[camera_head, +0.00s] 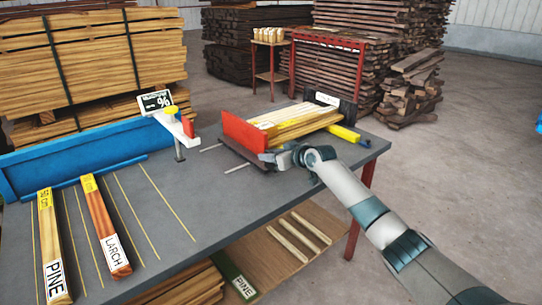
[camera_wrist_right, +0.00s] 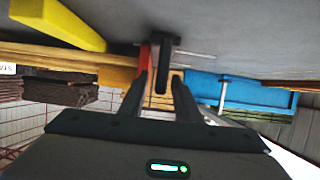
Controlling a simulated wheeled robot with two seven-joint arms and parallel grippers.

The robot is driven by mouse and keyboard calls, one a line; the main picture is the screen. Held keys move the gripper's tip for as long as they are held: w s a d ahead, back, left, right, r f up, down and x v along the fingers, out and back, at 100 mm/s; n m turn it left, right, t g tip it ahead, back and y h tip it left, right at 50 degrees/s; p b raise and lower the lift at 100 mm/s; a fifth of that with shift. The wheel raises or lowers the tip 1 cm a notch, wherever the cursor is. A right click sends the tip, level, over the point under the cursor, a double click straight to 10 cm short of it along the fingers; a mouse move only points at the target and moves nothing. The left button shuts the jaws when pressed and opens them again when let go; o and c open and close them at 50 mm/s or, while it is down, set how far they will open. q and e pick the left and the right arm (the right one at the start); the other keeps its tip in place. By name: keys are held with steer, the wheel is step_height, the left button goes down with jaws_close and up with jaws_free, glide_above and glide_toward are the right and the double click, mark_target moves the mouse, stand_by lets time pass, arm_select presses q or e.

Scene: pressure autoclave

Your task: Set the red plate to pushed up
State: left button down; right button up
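The red plate (camera_head: 244,132) stands upright on the grey table, at the left end of a stack of light boards (camera_head: 300,120). In the wrist view a narrow strip of red (camera_wrist_right: 145,55) shows beside a dark T-shaped handle (camera_wrist_right: 163,68). My right gripper (camera_head: 268,158) is low at the plate's near right end. In the wrist view its fingers (camera_wrist_right: 161,82) are apart, with the dark handle between them and gaps visible at its sides. I cannot tell whether a finger touches it. My left gripper is out of view.
A black end plate (camera_head: 338,105) and a yellow bar (camera_head: 344,133) are at the boards' right end. A measuring stand (camera_head: 177,125) with a sign is left of the red plate. Pine (camera_head: 50,245) and larch (camera_head: 105,225) boards lie at the table's left. The table's middle front is clear.

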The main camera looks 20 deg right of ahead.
steer(key=shift+s, duration=0.1)
